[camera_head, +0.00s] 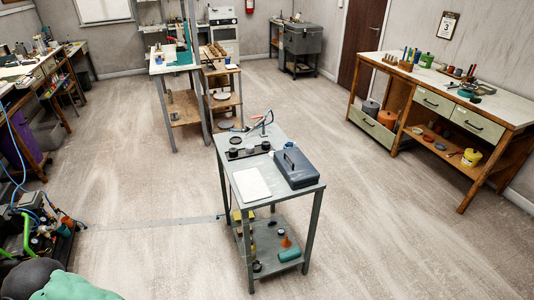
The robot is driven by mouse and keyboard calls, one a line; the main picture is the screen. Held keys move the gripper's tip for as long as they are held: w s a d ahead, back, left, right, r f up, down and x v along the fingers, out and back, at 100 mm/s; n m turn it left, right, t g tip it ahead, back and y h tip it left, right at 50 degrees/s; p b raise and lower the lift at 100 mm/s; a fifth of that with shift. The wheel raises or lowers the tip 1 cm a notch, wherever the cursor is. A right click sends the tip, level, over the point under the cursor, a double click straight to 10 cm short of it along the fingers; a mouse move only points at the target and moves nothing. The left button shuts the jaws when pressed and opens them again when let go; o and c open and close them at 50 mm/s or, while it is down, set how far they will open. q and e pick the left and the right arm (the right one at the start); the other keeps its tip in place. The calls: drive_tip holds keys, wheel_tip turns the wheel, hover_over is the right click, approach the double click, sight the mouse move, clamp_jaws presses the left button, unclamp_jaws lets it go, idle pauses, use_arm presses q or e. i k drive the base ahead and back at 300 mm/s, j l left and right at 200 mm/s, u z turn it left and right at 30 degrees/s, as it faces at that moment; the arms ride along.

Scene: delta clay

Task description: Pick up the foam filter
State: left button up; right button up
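I cannot pick out a foam filter for certain; the small items are too small to identify. The grey work table (233,172) in the middle carries several small dark round parts, among them one near its back left (235,140) and one at its left edge (233,153). A white sheet (251,185) and a closed blue-grey case (296,168) lie on the same top. Neither of my grippers is in view.
The table's lower shelf holds an orange funnel (286,242) and a teal item (290,254). A wooden workbench (480,110) stands at the right. Equipment with blue hoses (35,235) stands at lower left. Open floor (390,230) surrounds the table.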

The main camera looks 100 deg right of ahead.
sight(249, 148)
drive_tip(key=z, duration=2.95)
